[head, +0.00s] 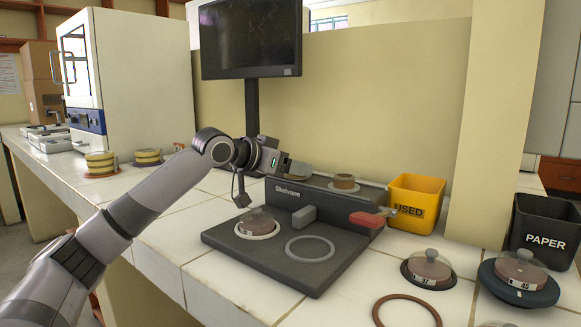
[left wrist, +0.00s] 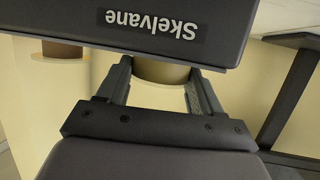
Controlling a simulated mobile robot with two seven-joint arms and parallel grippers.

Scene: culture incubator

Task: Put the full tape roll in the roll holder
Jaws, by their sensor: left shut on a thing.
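My left gripper (head: 288,168) is at the left end of the dark device (head: 325,201) marked Skelvane, near the top of its raised back. It is shut on a tan tape roll (head: 299,170). The held roll also shows between the two fingers in the left wrist view (left wrist: 160,73), partly hidden by the device's dark edge. A second, brown tape roll (head: 345,182) sits on top of the device's back, to the right of the gripper. A roll holder is not clearly distinguishable, and I cannot tell whether the held roll touches the device. My right gripper is not in view.
A lidded dish (head: 257,222) and a grey ring (head: 310,249) are on the device's base. A red-handled part (head: 367,219) sticks out to the right. The yellow USED bin (head: 416,203) stands beside it. A monitor (head: 250,40) stands behind. More dishes stand on the right.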

